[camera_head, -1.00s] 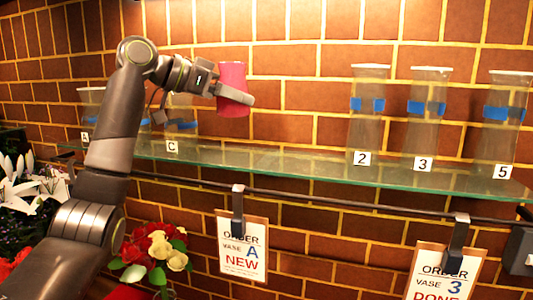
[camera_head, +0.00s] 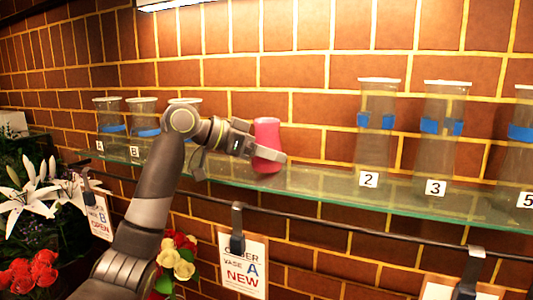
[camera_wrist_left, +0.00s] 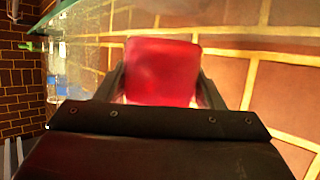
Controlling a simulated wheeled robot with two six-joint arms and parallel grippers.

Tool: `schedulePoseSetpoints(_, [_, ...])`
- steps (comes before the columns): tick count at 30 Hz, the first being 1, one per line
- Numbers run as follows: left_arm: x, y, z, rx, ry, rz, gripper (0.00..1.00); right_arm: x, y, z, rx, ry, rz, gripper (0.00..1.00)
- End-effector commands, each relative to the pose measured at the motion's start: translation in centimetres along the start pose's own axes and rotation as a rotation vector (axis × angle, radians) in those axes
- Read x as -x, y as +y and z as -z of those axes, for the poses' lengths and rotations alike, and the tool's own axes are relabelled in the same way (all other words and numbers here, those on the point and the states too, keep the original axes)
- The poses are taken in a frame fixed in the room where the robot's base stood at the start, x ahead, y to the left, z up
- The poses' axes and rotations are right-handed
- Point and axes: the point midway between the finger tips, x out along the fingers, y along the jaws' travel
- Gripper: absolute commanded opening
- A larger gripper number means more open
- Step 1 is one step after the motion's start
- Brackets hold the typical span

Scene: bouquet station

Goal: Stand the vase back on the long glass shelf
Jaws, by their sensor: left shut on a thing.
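A pink-red vase (camera_head: 267,134) is upright in my left gripper (camera_head: 270,154), which is shut around its lower half. The vase's base is right at the long glass shelf (camera_head: 320,186), in the stretch left of vase 2. I cannot tell whether the base touches the glass. In the left wrist view the red vase (camera_wrist_left: 161,72) fills the space between the two dark fingers, and a strip of the glass shelf shows at the top left. My right gripper is not in view.
Clear vases with blue bands, vase 2 (camera_head: 376,145) and vase 3 (camera_head: 440,150), stand to the right. Several clear vases, one labelled B (camera_head: 143,112), stand at the left, one partly behind my arm. Order cards, such as card A (camera_head: 243,268), hang from the rail below.

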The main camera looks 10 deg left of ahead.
Motion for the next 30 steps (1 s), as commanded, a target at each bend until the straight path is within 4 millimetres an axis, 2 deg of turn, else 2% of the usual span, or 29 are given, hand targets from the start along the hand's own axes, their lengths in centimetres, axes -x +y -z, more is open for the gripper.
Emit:
schedulePoseSetpoints(5, [-0.4, 0.0, -1.0, -0.003, 0.004, 0.0, 0.21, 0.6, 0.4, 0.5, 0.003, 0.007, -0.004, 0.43])
schedulePoseSetpoints(16, [-0.6, 0.0, -1.4, -0.003, 0.004, 0.001, 0.21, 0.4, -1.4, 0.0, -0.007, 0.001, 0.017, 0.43])
schedulePoseSetpoints(17, [-0.6, 0.0, -1.6, -0.001, 0.001, 0.0, 0.65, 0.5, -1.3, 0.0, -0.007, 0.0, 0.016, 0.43])
schedulePoseSetpoints(18, [-0.6, 0.0, -1.5, -0.001, 0.001, 0.001, 0.7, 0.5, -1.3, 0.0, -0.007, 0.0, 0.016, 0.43])
schedulePoseSetpoints(21, [-0.6, 0.0, -1.5, -0.001, 0.001, 0.001, 0.83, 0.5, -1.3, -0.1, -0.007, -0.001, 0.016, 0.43])
schedulePoseSetpoints(30, [-0.5, 0.0, -1.4, -0.001, 0.001, 0.001, 0.84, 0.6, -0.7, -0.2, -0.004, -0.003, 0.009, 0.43])
